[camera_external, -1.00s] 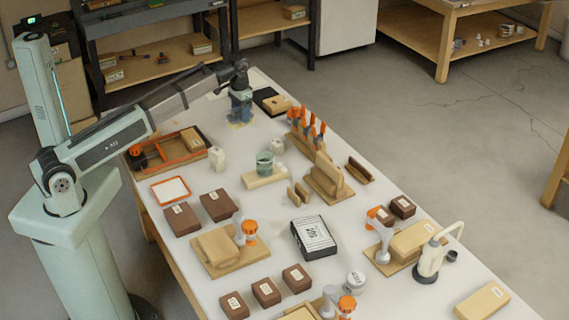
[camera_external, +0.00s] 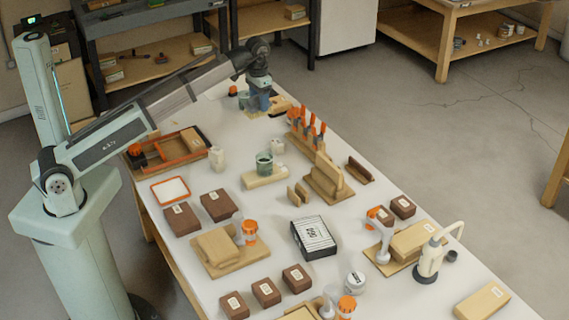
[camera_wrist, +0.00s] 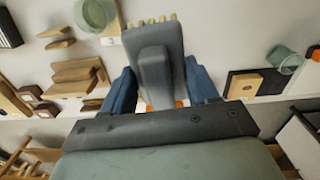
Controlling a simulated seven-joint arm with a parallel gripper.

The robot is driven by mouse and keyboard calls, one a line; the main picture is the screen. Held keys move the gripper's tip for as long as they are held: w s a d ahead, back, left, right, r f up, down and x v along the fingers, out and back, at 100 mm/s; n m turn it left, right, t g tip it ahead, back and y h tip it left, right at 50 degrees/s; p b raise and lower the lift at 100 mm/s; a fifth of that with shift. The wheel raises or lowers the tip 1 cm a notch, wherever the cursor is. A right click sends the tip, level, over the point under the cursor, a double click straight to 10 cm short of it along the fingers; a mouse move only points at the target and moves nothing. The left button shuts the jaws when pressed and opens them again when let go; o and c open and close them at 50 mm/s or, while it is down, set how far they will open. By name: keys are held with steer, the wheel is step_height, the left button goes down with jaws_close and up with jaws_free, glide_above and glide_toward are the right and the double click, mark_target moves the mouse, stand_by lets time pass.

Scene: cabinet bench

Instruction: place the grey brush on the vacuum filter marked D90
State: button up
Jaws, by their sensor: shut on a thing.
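The grey brush (camera_wrist: 155,65) with tan bristles is between the blue fingers of my gripper (camera_wrist: 163,90) in the wrist view. My gripper is shut on its grey body, bristles toward the top of that view. In the external view my gripper (camera_external: 258,108) is over the far end of the bench, and the brush cannot be made out there. The vacuum filter (camera_external: 313,238), a black-framed block with a white striped face, lies flat mid-bench, well apart from my gripper. Its small label seems to read D90, but is hard to read.
Orange-handled tools in a wooden rack (camera_external: 308,135), a green cup (camera_external: 264,163) on a wooden block and a wooden stand (camera_external: 325,180) stand between my gripper and the filter. Brown boxes (camera_external: 216,205) lie left of the filter. Bare bench surrounds the filter.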

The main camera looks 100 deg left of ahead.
steer(key=w+d, duration=1)
steer(key=w, duration=0.2)
glide_above(315, 232)
steer(key=shift+m, duration=0.4)
steer(key=shift+f, duration=7.55)
steer(key=shift+f, duration=0.1)
steer(key=o, duration=1.1)
